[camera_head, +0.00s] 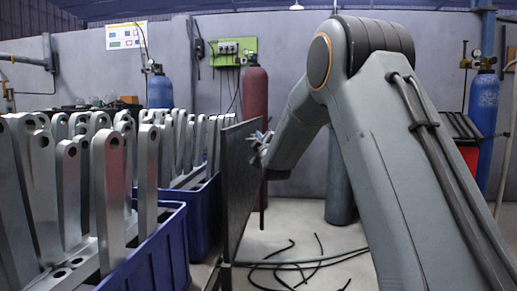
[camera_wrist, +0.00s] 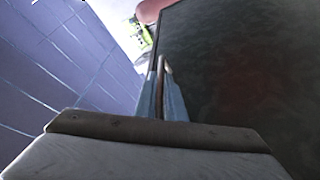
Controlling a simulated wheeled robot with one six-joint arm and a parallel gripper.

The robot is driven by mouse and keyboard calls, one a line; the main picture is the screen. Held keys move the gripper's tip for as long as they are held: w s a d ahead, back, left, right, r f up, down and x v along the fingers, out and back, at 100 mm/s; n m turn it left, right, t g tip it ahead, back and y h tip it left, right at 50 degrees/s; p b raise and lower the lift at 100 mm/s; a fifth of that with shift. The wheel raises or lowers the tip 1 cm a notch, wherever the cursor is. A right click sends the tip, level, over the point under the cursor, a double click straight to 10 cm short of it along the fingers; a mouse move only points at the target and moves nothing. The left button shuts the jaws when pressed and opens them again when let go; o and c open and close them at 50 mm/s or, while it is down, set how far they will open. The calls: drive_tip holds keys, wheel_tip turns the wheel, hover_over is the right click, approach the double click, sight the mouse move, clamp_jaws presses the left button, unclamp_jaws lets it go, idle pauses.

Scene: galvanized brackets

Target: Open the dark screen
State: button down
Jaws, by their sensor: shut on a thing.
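The dark screen (camera_head: 240,180) stands upright on a frame in the middle of the head view, seen nearly edge-on. In the wrist view its dark, mottled face (camera_wrist: 245,70) fills the right side. My gripper (camera_head: 258,138) is at the upper part of the screen, on its right side. In the wrist view the two bluish fingers of my gripper (camera_wrist: 164,90) are close together around a thin brown curved bar (camera_wrist: 163,68), which looks like the screen's handle. Where the bar joins the screen is hard to see.
Blue crates (camera_head: 160,258) full of upright galvanized brackets (camera_head: 108,185) stand left of the screen. Dark hoses (camera_head: 300,262) lie on the floor to its right. A red cylinder (camera_head: 254,95) and blue cylinders (camera_head: 482,105) stand by the back wall.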

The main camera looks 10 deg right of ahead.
drive_tip(key=shift+r, duration=0.85)
drive_tip(key=c, duration=1.8)
unclamp_jaws()
drive_tip(key=shift+c, duration=0.2)
drive_tip(key=shift+s+f, duration=0.1)
drive_tip(key=shift+s, duration=0.25)
drive_tip(key=p+v, duration=0.1)
drive_tip(key=v, duration=0.6)
drive_tip(key=shift+s, duration=0.1)
